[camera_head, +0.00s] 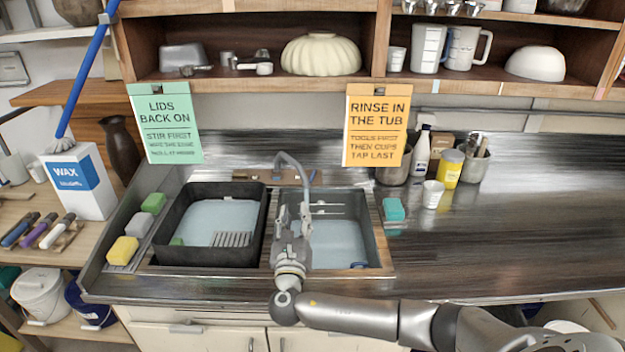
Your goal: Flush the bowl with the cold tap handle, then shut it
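The tap's grey spout (293,163) arches up behind the sink, between the two basins. My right gripper (293,213) is over the left side of this bowl, in front of the tap. Its fingers point away and stand apart with nothing seen between them. It looks short of the blue handle. My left gripper is not in view.
A black tub (258,240) with pale contents fills the left basin. Sponges (122,251) lie left of it, and a teal sponge (393,209) lies right of the bowl. A white cup (432,194) and bottles stand farther right. Two signs hang above.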

